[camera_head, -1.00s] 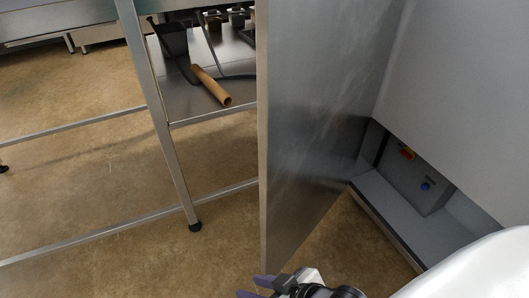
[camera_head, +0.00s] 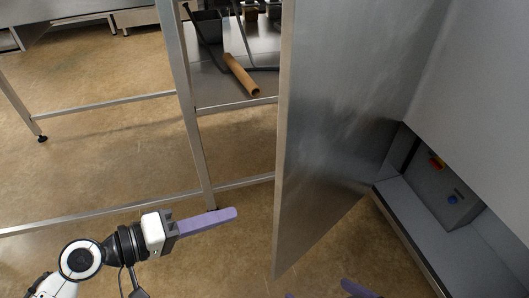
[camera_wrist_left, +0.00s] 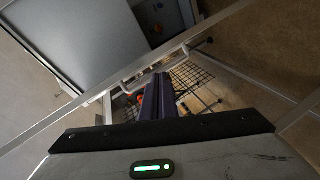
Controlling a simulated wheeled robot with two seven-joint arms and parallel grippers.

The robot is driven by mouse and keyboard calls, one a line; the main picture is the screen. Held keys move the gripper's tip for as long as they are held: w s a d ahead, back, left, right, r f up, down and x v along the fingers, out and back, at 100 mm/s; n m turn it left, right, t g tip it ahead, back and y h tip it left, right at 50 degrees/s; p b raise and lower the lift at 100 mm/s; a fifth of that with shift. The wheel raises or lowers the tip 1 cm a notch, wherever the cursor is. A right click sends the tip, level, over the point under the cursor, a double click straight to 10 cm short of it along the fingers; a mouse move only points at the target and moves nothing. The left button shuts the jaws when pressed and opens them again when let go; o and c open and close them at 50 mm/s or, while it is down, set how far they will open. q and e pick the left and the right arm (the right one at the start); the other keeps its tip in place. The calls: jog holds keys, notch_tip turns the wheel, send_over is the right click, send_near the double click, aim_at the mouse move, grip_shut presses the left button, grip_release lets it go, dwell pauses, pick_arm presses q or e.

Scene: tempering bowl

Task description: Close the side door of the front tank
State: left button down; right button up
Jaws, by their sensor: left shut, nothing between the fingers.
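The side door (camera_head: 335,130) is a tall brushed-steel panel standing open, hinged toward the tank's grey body (camera_head: 478,95) at right. Its free vertical edge faces me left of its middle. My left gripper (camera_head: 236,213) is shut and empty, its purple fingers pointing right, left of the door's lower free edge with a gap between. Its shut fingers also show in the left wrist view (camera_wrist_left: 158,95). My right gripper (camera_head: 322,293) shows only as two purple fingertips, spread apart, at the bottom edge; the rest is out of frame.
A steel-framed table (camera_head: 195,120) with a lower shelf stands left of the door, its leg near my left gripper. A brown tube (camera_head: 241,75) lies on that shelf. A recess low in the tank holds a red knob (camera_head: 437,161) and a blue button (camera_head: 452,199). Brown floor lies open at left.

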pick_arm(q)
jog(key=w+a+r+n+h, duration=0.3)
jog(key=w+r, duration=0.1)
jog(key=r, duration=0.7)
jog(key=w+d+p, duration=0.1)
jog(key=w+d, duration=0.1)
jog(key=d, duration=0.9)
jog(key=shift+d+r+t, duration=0.15)
jog(key=shift+r+t, duration=0.1)
jog(key=shift+t, duration=0.15)
pick_arm(e)
jog(key=shift+s+d+r+t, duration=0.2)
jog(key=shift+d+r+t, duration=0.2)
jog(key=shift+r, duration=0.15)
